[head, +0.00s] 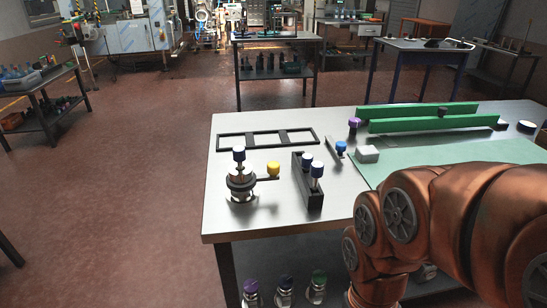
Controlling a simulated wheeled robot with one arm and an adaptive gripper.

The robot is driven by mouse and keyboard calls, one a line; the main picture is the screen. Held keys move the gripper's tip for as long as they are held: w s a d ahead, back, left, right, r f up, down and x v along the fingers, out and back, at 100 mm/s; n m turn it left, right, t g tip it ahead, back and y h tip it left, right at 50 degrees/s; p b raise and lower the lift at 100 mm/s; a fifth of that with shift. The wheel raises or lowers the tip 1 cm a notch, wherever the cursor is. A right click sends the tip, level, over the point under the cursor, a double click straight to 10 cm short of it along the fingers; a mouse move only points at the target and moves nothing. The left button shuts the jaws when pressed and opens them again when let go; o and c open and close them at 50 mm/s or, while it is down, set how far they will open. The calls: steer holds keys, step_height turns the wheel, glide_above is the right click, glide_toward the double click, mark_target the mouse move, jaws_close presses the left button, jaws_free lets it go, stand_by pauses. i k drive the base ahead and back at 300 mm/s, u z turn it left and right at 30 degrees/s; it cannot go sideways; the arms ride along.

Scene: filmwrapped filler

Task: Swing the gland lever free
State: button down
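A round metal fitting (241,188) with dark rings stands upright near the left front corner of the grey worktable (345,210). My copper arm comes in from the lower right, well apart from the fitting. My gripper is not visible.
A black holder (304,189) with two blue-capped pieces stands right of the knob. A black frame (267,139) lies behind the fitting. Another blue-capped piece (341,148), a small pale block (367,154), a green mat (455,152) and green rails (433,124) lie farther right.

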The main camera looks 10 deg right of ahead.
mark_target(272, 166)
steer(key=z, duration=0.5)
steer(key=i, duration=0.6)
steer(key=u, duration=1.85)
